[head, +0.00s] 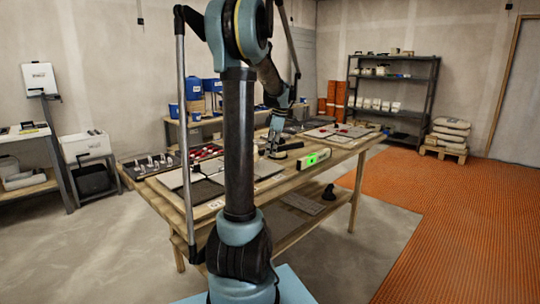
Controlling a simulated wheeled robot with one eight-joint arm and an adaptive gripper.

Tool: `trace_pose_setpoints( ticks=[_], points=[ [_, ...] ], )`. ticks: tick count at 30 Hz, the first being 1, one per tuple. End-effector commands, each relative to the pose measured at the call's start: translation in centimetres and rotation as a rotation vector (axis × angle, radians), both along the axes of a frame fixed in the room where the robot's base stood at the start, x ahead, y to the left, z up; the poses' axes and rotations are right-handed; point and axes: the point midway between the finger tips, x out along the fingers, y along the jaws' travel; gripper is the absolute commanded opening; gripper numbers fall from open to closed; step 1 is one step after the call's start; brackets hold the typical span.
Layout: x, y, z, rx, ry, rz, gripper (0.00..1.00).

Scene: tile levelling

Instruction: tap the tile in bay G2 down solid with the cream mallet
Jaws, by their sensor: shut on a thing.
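My gripper (274,150) is at the middle of the long wooden workbench, low over its top. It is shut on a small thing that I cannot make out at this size. A dark object with a pale edge (288,148) is right beside the fingers. Grey tiled panels lie on the bench, one left of my gripper (180,180) and one to the right, farther back (327,131). I cannot read bay labels, so I cannot tell which bay is G2. I cannot pick out the cream mallet for certain. My arm hides part of the left panel.
A level with a lit green display (314,159) is at the bench's front edge. Red pieces (205,152) and a row of small tools (150,162) lie at the back left. A dark object (328,192) is on the lower shelf. Orange matting (450,220) covers the right floor.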

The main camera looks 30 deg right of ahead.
Motion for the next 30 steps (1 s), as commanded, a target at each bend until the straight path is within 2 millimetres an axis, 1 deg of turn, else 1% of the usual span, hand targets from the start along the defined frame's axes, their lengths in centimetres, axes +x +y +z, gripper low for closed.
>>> trace_pose_setpoints(
  ticks=[1,3,6,15,17,19,25,30],
  points=[
    [0.0,0.0,0.6,0.0,0.0,0.0,0.0],
    [0.0,0.0,1.3,0.0,0.0,0.001,0.0],
    [0.0,0.1,2.0,0.0,0.0,0.001,0.0],
    [0.0,0.1,2.1,0.0,0.0,0.001,0.0],
    [0.1,0.1,1.9,0.0,0.0,0.001,0.0],
    [0.1,0.1,1.1,0.0,0.0,0.001,0.0],
    [0.1,0.1,-3.0,0.0,0.0,0.002,0.0],
    [0.1,0.1,-1.9,0.0,0.0,0.002,0.0]
  ],
)
